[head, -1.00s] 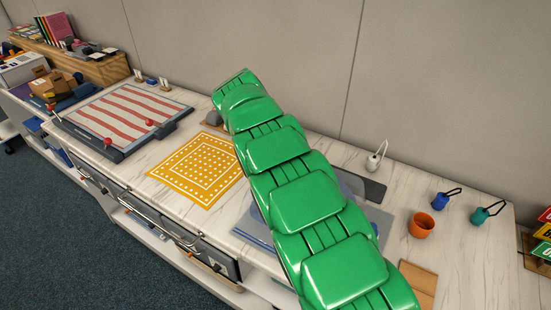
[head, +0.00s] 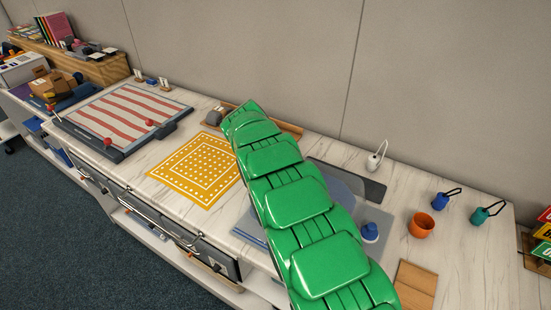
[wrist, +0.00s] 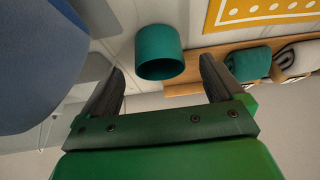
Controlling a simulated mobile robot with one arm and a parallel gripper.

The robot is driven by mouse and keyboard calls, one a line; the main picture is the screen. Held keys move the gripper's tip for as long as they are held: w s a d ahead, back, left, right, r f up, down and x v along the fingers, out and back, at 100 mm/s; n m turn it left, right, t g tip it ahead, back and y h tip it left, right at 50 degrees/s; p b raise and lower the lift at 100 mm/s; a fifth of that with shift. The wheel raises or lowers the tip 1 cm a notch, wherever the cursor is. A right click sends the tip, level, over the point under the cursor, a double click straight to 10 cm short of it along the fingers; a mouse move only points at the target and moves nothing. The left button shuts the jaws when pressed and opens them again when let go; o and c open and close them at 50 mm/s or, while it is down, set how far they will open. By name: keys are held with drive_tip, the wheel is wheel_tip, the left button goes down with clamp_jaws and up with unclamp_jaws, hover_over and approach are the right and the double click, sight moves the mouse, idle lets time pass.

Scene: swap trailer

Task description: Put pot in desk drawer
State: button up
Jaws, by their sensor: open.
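A teal pot (wrist: 160,52), an open round cup shape, shows in the wrist view just beyond my gripper (wrist: 162,70). My gripper is open, with a finger to each side of the pot's line and nothing held. A gap to the pot seems to remain. In the head view my green arm hides the gripper and this pot. An orange pot (head: 421,225) stands on the right of the desk top (head: 465,255). The task does not say which pot is meant. Dark drawer fronts (head: 215,259) line the desk's front edge; how far any is open is unclear.
A wooden tray (wrist: 187,57) holding rounded items lies beside the teal pot. A yellow mat (head: 197,168) and striped board (head: 128,117) lie to the left. A blue lidded item (head: 370,232), a white item (head: 373,161) and a brown block (head: 415,284) stand right of my arm.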

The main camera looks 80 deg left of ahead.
drive_tip(key=shift+x, duration=2.3)
drive_tip(key=c, duration=1.1)
drive_tip(key=shift+c, duration=0.2)
drive_tip(key=shift+r, duration=0.15)
wheel_tip(320, 180, up, 10)
